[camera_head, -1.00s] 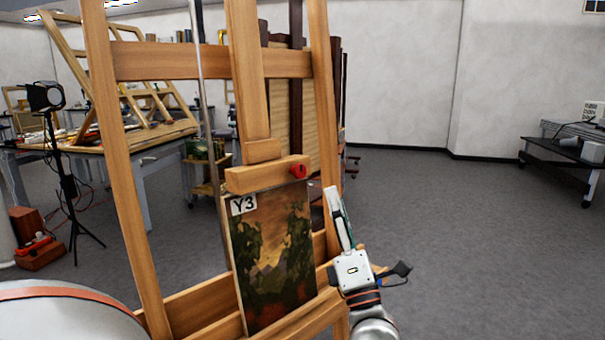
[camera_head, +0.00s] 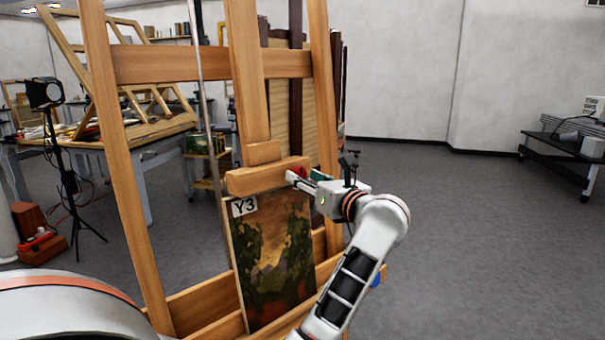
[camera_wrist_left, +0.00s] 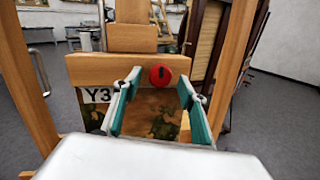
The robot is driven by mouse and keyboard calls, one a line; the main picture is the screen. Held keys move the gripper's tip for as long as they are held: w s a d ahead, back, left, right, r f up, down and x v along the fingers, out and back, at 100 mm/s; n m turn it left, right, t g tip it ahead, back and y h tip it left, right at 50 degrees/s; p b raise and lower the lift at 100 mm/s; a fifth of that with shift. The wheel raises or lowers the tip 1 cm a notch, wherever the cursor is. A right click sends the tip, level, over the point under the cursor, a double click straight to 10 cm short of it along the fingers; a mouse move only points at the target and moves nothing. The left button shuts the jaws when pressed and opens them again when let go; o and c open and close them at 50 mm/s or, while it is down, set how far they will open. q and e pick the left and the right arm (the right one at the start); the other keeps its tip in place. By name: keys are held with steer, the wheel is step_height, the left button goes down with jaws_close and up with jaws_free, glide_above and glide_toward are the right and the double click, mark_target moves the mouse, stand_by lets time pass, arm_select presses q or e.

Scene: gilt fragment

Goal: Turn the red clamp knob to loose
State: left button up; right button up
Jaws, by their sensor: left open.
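The red clamp knob (camera_head: 299,172) sits on the right end of the easel's wooden clamp bar (camera_head: 262,178), partly hidden by my gripper in the head view. In the left wrist view the knob (camera_wrist_left: 160,76) is round, with a short dark mark on its face. My left gripper (camera_head: 307,179) is open, its teal-padded fingers pointing at the bar. In the wrist view the knob shows between the two fingertips; I cannot tell whether they touch it. The painting labelled Y3 (camera_head: 272,255) stands under the bar. My right gripper is not in view.
The easel's right upright (camera_head: 325,100) rises close behind my gripper. Its lower ledge (camera_head: 215,306) runs under the painting. A black lamp stand (camera_head: 67,180) and a cluttered workbench (camera_head: 145,150) are at left. The floor at right is open up to a low cart (camera_head: 555,165).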

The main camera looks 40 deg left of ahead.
arm_select(q)
steer(key=shift+w+a, duration=0.2)
steer(key=shift+a, duration=0.65)
steer(key=c, duration=1.1)
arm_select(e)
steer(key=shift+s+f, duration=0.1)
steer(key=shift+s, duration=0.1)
